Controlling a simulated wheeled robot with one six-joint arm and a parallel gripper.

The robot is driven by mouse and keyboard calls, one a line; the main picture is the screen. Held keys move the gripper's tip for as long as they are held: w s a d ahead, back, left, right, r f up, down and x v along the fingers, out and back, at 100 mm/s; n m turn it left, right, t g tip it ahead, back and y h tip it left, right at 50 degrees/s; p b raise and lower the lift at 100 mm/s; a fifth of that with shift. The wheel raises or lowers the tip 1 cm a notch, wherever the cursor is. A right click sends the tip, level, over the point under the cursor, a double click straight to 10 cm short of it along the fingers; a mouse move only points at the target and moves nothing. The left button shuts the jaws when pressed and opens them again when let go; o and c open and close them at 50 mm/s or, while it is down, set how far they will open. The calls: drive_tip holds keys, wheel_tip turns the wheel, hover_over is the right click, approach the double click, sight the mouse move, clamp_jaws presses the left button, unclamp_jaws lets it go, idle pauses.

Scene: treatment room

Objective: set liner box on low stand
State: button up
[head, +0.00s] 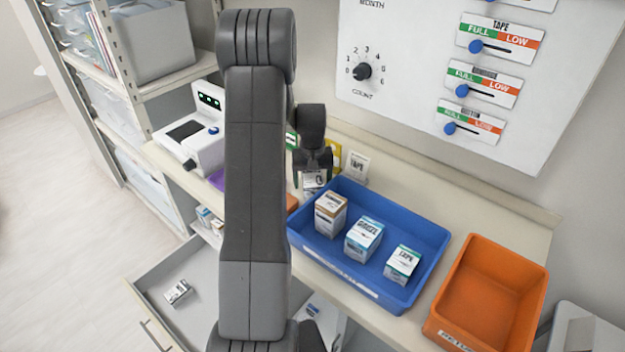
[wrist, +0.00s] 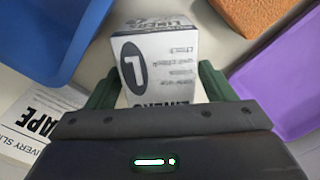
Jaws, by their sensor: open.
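The gripper is open around the box, one finger at each side. In the head view my gripper (head: 312,180) is at the back left corner of the blue tray, and the box (head: 314,181) shows partly behind it. I cannot make out for certain which thing is the low stand.
The blue tray (head: 420,237) holds three boxes. An empty orange bin (head: 492,290) stands at right. A purple tray (wrist: 285,85) and an orange-brown block (wrist: 255,22) lie close to the liner box. An open drawer (head: 205,275) holds a small box.

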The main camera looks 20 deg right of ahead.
sight(311, 176)
drive_tip(key=shift+r, duration=0.1)
drive_tip(key=shift+o, duration=0.4)
wheel_tip(311, 176, up, 12)
drive_tip(key=shift+f+b, duration=0.15)
drive_tip(key=shift+b, duration=0.55)
drive_tip(key=shift+s+a+t+b, duration=0.2)
drive_tip(key=shift+s+t+b, duration=0.25)
drive_tip(key=shift+b, duration=0.3)
drive_tip(key=s+t+b, duration=0.1)
drive_tip(key=s+a+t+h+b, duration=0.1)
drive_tip(key=s+t+b, duration=0.1)
drive_tip(key=shift+s+a, duration=0.2)
drive_tip(key=shift+s, duration=0.1)
drive_tip(key=x, duration=0.8)
drive_tip(key=shift+w+d, duration=0.1)
drive_tip(key=shift+w, duration=0.15)
drive_tip(key=x, duration=0.2)
drive_tip(key=p+x, duration=0.1)
drive_tip(key=x, duration=0.1)
drive_tip(key=shift+w+d, duration=0.2)
drive_tip(key=shift+d, duration=0.2)
drive_tip(key=shift+w+f+t, duration=0.25)
drive_tip(key=shift+f, duration=0.3)
drive_tip(key=shift+f, duration=0.2)
